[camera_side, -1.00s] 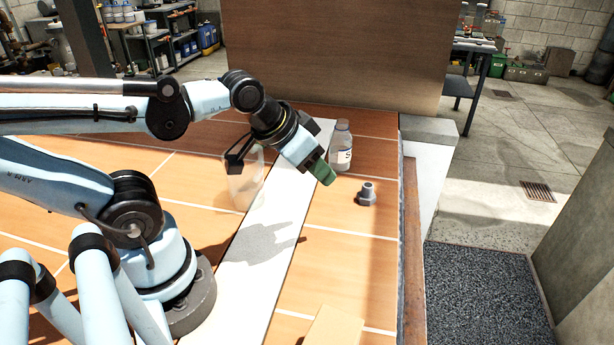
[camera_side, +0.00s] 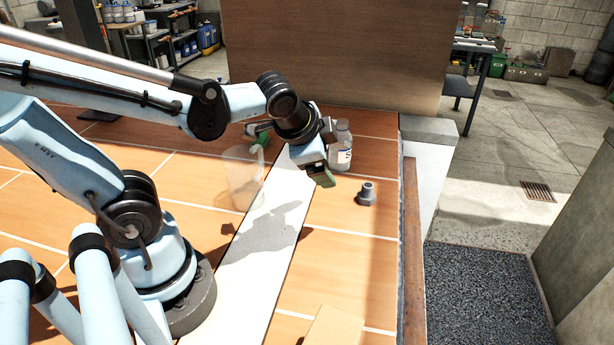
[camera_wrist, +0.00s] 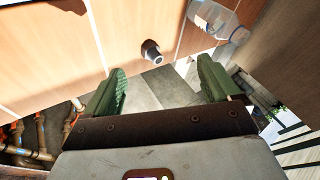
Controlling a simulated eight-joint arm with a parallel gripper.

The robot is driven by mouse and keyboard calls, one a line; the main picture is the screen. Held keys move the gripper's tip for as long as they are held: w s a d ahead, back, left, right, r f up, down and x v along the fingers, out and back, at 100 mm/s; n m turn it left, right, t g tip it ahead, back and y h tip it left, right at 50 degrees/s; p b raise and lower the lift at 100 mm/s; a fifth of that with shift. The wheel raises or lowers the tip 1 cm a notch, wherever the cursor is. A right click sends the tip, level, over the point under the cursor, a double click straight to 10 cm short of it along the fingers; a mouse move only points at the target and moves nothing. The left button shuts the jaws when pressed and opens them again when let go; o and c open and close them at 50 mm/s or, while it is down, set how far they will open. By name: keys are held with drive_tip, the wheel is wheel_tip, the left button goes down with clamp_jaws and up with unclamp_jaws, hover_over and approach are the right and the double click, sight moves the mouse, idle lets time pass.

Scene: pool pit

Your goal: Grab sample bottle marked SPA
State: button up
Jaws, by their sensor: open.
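A clear bottle (camera_side: 341,148) with a white label stands upright on the tiled surface, just right of my gripper (camera_side: 322,176) in the side view. Only part of a letter shows on its label, so I cannot read the full marking. The bottle also shows at the top of the wrist view (camera_wrist: 216,16), right of centre and beyond the fingers. My gripper is open, its green fingers apart and empty in the wrist view (camera_wrist: 158,88). In the side view it hangs above the surface, close to the bottle; I cannot tell whether they touch.
A grey fitting (camera_side: 366,194) stands in front of the bottle. A clear beaker (camera_side: 242,178) stands left of my gripper. A brown panel (camera_side: 335,55) rises at the back. A cardboard-coloured block (camera_side: 332,326) lies at the front.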

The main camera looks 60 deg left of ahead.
drive_tip(key=w+a+f+m+y, duration=0.1)
drive_tip(key=w+a+m+y, duration=0.25)
drive_tip(key=m, duration=0.35)
drive_tip(key=m+t+y, duration=0.1)
drive_tip(key=m+y, duration=0.4)
drive_tip(key=m, duration=0.7)
approach(343, 142)
drive_tip(key=w+a, duration=0.1)
drive_tip(key=a, duration=0.1)
drive_tip(key=x, duration=0.7)
drive_tip(key=shift+d+f, duration=0.15)
drive_tip(key=shift+f, duration=0.25)
drive_tip(key=x, duration=0.5)
drive_tip(key=c, duration=1.1)
